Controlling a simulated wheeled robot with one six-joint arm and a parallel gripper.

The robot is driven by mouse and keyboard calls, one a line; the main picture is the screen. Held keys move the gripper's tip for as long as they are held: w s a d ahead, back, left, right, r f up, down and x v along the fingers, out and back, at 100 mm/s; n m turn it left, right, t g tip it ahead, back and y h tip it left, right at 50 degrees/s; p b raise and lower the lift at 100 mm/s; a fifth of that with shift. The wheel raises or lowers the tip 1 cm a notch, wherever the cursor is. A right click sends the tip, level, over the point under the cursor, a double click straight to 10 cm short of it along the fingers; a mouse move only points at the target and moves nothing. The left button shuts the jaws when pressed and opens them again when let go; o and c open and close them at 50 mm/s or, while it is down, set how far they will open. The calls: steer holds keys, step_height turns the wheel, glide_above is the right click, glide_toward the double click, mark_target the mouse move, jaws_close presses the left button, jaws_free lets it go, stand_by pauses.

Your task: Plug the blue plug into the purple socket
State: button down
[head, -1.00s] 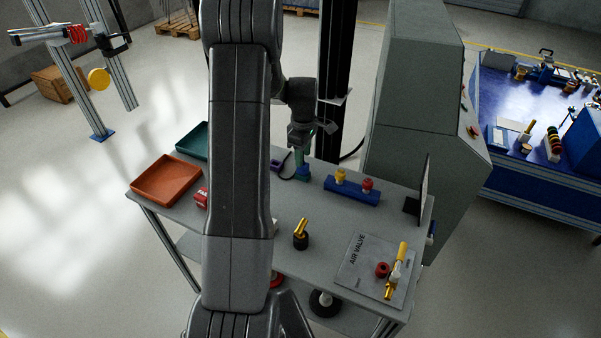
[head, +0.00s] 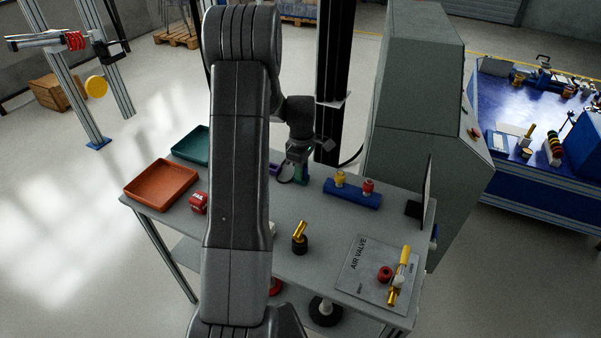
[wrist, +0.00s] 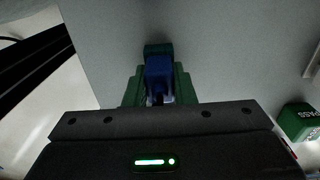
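The blue plug (wrist: 158,70) shows in the wrist view between the green fingers of my gripper (wrist: 157,88), which sit close along both its sides. A dark green block shows just beyond it; I cannot tell what it is. In the head view my gripper (head: 301,175) points down at the table's back part, and the plug is mostly hidden there. A dark cable (head: 285,177) loops beside it. The purple socket (head: 274,170) is just left of my gripper, partly hidden by my arm. I do not make it out in the wrist view.
A blue block (head: 352,194) with yellow and red pieces stands right of my gripper. An orange tray (head: 160,186), a green tray (head: 190,146) and a red box (head: 198,203) are left. A green PASS box (wrist: 298,122) shows in the wrist view. A dark upright panel (head: 424,190) stands right.

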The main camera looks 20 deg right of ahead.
steer(key=shift+r, duration=0.15)
steer(key=shift+r+p, duration=0.85)
steer(key=shift+r, duration=0.45)
steer(key=shift+r+p, duration=1.2)
steer(key=shift+r, duration=0.8)
